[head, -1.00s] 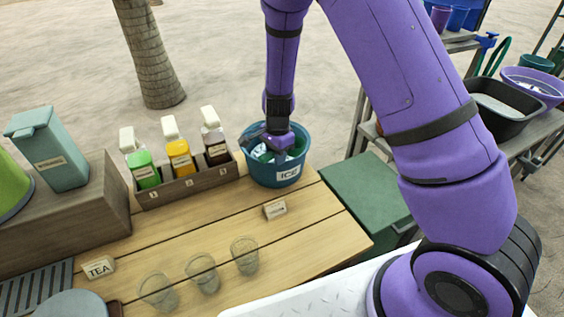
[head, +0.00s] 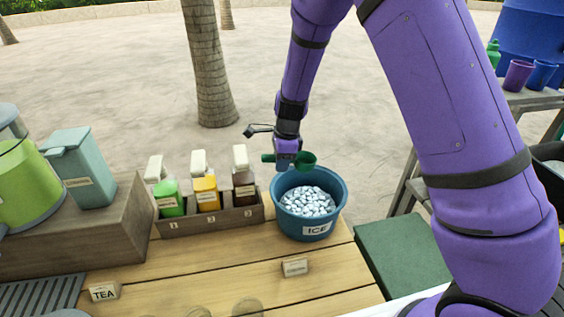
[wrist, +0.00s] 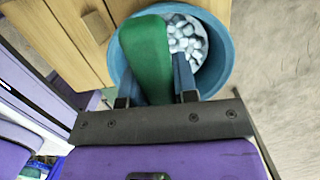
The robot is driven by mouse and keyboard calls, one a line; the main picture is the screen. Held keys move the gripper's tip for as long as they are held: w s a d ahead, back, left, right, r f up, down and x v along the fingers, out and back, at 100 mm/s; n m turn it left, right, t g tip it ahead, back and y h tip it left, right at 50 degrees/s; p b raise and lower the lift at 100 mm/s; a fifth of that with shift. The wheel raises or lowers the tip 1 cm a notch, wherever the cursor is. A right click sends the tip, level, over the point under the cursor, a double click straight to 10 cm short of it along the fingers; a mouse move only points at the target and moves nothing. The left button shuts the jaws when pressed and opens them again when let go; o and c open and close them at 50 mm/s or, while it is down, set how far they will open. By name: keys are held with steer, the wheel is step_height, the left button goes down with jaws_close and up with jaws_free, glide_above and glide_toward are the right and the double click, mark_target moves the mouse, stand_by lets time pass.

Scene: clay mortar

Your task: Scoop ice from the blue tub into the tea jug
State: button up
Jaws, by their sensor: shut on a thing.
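The blue tub (head: 335,212), labelled ICE, stands at the table's right end, full of ice cubes (head: 308,201). My gripper (head: 287,160) is shut on a green scoop (head: 306,159) and holds it above the tub's back-left rim. In the wrist view the scoop's green part (wrist: 147,55) lies between the fingers, over the tub (wrist: 222,75). I cannot tell whether the scoop holds ice. A TEA card (head: 104,292) stands at the front left. I cannot tell which vessel is the tea jug.
A box (head: 215,222) with several bottles stands left of the tub. A teal pitcher (head: 85,178) and a green-filled container (head: 25,182) stand on a raised wooden shelf at left. Clear glasses (head: 247,307) stand at the front edge. A small card (head: 295,267) stands before the tub.

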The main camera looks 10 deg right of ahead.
mark_target(302, 168)
steer(key=shift+d+f+y, duration=0.9)
steer(key=shift+f+y, duration=2.4)
steer(key=shift+f, duration=4.25)
steer(key=shift+d, duration=2.75)
steer(key=shift+t, duration=0.3)
steer(key=shift+s+r, duration=0.15)
steer(key=shift+r, duration=2.6)
steer(key=shift+s+r, duration=0.1)
steer(key=shift+r, duration=2.6)
steer(key=shift+a+r+h, duration=0.45)
steer(key=shift+h, duration=0.15)
steer(key=shift+w+a+r+h, duration=0.1)
steer(key=shift+a+r+h, duration=0.45)
steer(key=shift+h, duration=0.45)
steer(key=shift+s+a+r+h, duration=0.1)
steer(key=shift+a+r+h, duration=0.2)
steer(key=shift+r+h, duration=0.5)
steer(key=shift+w+a+r+h, duration=0.1)
steer(key=shift+a+r+h, duration=0.35)
steer(key=shift+h, duration=0.75)
